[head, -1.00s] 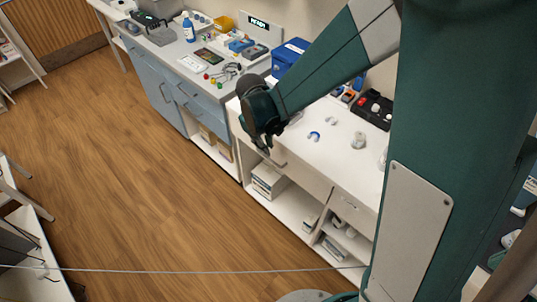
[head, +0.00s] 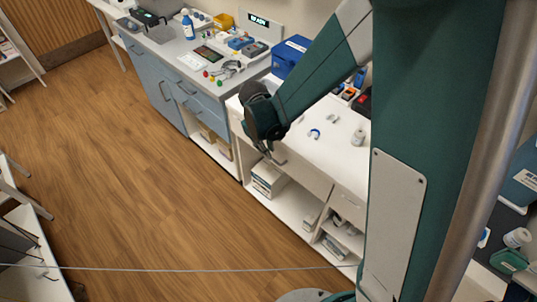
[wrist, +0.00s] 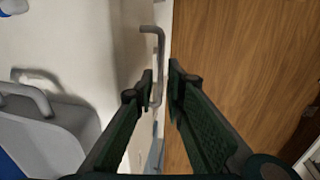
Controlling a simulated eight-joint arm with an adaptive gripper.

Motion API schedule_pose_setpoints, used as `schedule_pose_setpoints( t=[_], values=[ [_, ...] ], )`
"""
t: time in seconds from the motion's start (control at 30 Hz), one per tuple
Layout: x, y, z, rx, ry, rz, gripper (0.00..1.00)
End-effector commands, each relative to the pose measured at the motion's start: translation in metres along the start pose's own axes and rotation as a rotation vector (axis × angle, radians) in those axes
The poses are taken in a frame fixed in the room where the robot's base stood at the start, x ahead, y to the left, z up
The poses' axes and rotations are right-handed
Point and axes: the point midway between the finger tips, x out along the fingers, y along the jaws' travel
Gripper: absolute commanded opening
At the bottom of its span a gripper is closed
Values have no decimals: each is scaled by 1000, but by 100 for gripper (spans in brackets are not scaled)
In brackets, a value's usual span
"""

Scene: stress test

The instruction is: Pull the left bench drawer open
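The white bench (head: 300,230) has a left drawer (head: 302,180) with a small metal handle (head: 279,161). The drawer front looks flush with the bench, as far as the arm lets me see. My gripper (head: 266,150) is at the bench's front edge, by the left end of this drawer. In the wrist view a bar handle (wrist: 159,45) stands off a pale surface. My gripper (wrist: 161,75) is open there, with its fingertips on either side of the bar, the left one very near it. Contact is not clear.
Left of the white bench stands a blue-fronted cabinet (head: 160,85) with handles. A blue box (head: 289,57) and small items are on the tops. My column hides the right side. The wooden floor (head: 120,180) before the bench is clear. A grey object (wrist: 40,135) shows in the wrist view.

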Motion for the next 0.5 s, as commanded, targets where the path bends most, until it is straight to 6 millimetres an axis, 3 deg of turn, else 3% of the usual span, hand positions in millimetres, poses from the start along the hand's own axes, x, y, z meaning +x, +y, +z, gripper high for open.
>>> schedule_pose_setpoints(
  t=[0.2, 0.5],
  values=[
    [24, 0, 0, 0, 0, 0, 13],
    [36, 0, 0, 0, 0, 0, 13]
  ],
)
